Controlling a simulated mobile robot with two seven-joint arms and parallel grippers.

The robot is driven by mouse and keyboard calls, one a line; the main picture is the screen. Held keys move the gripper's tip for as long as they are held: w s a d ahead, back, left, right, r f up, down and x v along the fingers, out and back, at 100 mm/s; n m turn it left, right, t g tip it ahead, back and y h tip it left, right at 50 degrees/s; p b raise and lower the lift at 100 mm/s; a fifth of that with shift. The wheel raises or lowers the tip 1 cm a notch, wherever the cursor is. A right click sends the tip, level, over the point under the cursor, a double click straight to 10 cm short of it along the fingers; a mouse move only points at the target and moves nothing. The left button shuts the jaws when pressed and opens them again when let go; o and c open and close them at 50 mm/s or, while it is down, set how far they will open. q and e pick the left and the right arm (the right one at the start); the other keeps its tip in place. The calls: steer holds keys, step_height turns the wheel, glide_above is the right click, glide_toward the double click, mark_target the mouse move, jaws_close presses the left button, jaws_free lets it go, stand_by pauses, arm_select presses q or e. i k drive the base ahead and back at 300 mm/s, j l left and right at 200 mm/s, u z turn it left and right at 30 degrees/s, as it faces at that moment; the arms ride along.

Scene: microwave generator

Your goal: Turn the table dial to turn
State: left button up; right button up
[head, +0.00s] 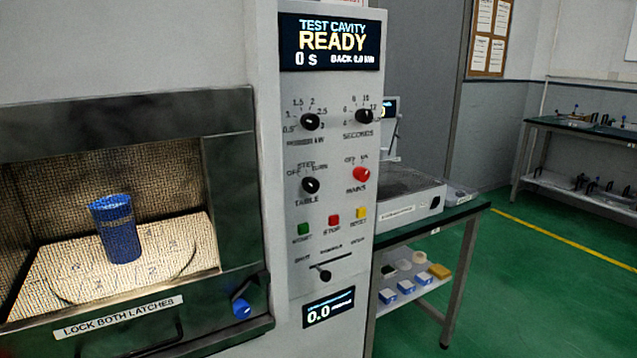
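The table dial (311,185) is a black knob on the light grey control panel, at the left of the panel's middle. The labels OFF, STEP and TURN arc above it and TABLE is printed below it. The mark it points to is too small to tell. The screen (330,42) above reads TEST CAVITY READY, 0 s. Neither of my grippers is in view.
The black power knob (310,122) is above the dial and the red mains knob (361,174) is to its right. Green, red and yellow buttons sit below. At left, a blue cup (120,228) stands inside the lit cavity behind a mesh door.

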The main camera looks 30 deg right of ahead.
mark_target(311, 185)
steer(key=i+l+u, duration=0.25)
steer(key=l, duration=1.2)
steer(key=i+l+u, duration=0.2)
steer(key=l, duration=1.3)
steer(key=i+l+u, duration=0.1)
steer(key=l+u, duration=0.15)
steer(key=l, duration=1.3)
